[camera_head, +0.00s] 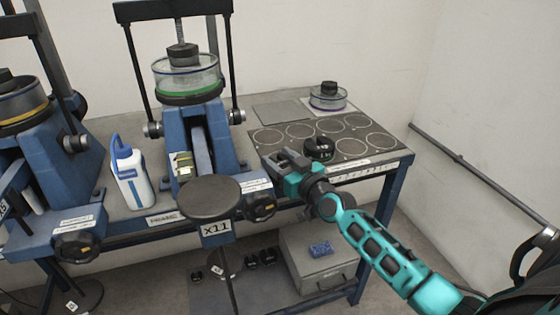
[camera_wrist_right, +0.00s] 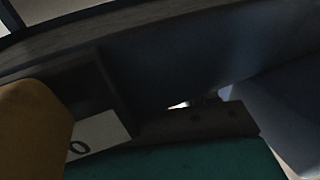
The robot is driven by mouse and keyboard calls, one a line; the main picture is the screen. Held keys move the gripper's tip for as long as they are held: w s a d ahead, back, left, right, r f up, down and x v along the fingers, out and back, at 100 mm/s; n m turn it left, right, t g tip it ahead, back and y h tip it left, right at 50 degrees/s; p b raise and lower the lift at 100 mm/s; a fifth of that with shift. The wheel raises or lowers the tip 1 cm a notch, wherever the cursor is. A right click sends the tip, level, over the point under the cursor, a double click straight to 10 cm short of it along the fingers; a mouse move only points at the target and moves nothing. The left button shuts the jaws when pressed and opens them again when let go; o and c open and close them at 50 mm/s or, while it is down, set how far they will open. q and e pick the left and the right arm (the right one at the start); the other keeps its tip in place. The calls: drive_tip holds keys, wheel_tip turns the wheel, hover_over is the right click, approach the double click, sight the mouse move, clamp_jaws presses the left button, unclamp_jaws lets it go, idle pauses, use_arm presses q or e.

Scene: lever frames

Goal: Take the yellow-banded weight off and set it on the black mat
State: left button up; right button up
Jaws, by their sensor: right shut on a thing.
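My right gripper (camera_head: 276,162) is shut at the front edge of the bench, just left of the black mat's near side. The thing between its fingers hardly shows in the head view. In the dim right wrist view an ochre-yellow rounded surface (camera_wrist_right: 30,128) stands close at the left edge; I take it for the yellow-banded weight, though its outline is unclear. The black mat (camera_head: 284,146) has several pale circles. A black weight (camera_head: 318,149) with white print sits on it, behind the gripper; no yellow band shows on it. My left gripper is not in view.
A round dark plate (camera_head: 209,198) labelled x11 stands left of the gripper, in front of the blue lever frame (camera_head: 207,135). A white bottle (camera_head: 131,178) is further left. A clear dish (camera_head: 328,97) stands behind the mat. A grey box (camera_head: 316,262) is below the bench.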

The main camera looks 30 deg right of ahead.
drive_tip(key=shift+s+f, duration=0.1)
drive_tip(key=shift+f, duration=0.2)
